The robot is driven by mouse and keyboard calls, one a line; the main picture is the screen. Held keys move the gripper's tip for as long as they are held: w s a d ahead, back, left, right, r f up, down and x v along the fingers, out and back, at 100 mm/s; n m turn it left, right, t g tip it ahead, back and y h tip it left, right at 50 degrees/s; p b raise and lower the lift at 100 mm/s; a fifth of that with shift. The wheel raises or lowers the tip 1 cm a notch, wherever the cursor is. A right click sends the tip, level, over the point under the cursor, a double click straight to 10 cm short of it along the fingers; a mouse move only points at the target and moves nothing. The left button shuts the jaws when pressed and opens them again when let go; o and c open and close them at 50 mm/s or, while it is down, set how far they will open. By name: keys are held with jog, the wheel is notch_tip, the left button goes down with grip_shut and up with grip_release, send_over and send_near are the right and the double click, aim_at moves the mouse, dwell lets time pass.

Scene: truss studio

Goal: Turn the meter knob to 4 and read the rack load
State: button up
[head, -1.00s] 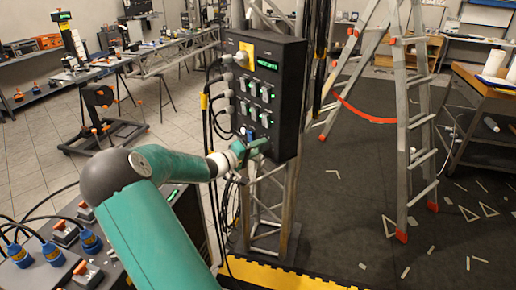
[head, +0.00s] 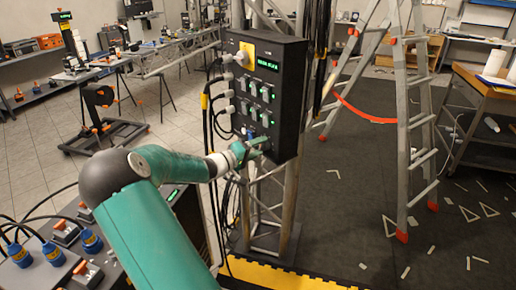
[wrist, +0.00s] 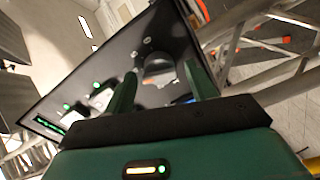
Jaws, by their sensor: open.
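The black meter box (head: 289,105) hangs upright on the truss in the head view. A small green-lit display (head: 282,65) is near its top; its text is too small to read surely. My gripper (head: 258,148) is at the lower part of the box face. In the wrist view my gripper (wrist: 160,88) is open, with a green finger on either side of a round dark knob (wrist: 157,66) on the panel. The fingers look apart from the knob, though contact is hard to judge. The knob's pointer and markings cannot be read; in the head view my fingers hide that area.
Several plugs and hanging cables (head: 208,115) crowd the left side of the box. A stepladder (head: 400,120) stands to the right, with scattered pieces on the dark floor. A case with blue plugs (head: 53,254) is at lower left.

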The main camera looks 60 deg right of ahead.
jog(key=v, duration=1.3)
jog(key=shift+a, duration=0.3)
jog(key=shift+w, duration=0.15)
jog(key=s+a+f+n+t+y, duration=0.15)
jog(key=a+t+y, duration=0.55)
jog(key=a, duration=1.1)
jog(key=s+a+r+n+t+y, duration=0.1)
jog(key=a+r+n+t+y, duration=0.1)
jog(key=a, duration=0.7)
jog(key=s+a+r+n+t+y, duration=0.2)
jog(key=a+r+n+y, duration=0.1)
jog(key=a, duration=0.6)
jog(key=s+a+r+n+t+y, duration=0.2)
jog(key=a+r+y, duration=0.2)
jog(key=a, duration=0.5)
jog(key=shift+s+a+n, duration=0.2)
jog(key=shift+s+n, duration=0.05)
jog(key=shift+n, duration=0.1)
jog(key=shift+r, duration=0.1)
